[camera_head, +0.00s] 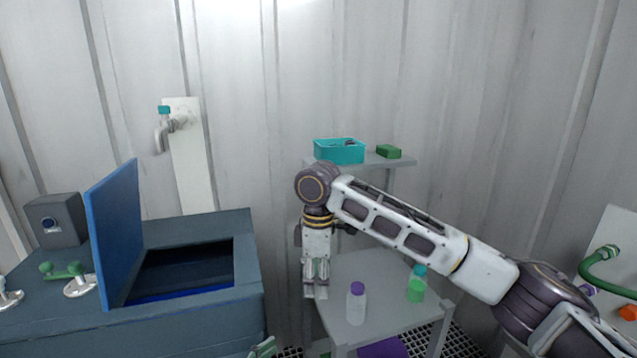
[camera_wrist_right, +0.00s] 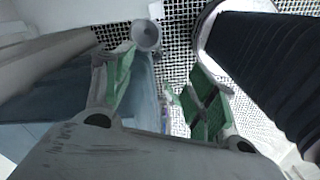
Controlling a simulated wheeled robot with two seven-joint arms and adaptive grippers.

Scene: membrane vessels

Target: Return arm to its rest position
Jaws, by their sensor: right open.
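My right arm reaches in from the right in the head view and bends down at its wrist. My right gripper (camera_head: 316,292) points downward, left of the white bottle with the purple cap (camera_head: 356,303), beside the grey shelf stand. In the right wrist view the two green-padded fingers of this gripper (camera_wrist_right: 162,92) stand apart with nothing held between them. A small grey and green piece (camera_head: 263,347) at the bottom edge of the head view looks like the tip of my left gripper; its jaws cannot be made out.
A bottle with green contents (camera_head: 416,284) also stands on the grey shelf (camera_head: 385,318). A teal bin (camera_head: 339,152) and green block (camera_head: 388,151) sit on the upper shelf. At left is a dark blue tank (camera_head: 200,308) with its blue lid (camera_head: 117,235) raised. Grating lies below.

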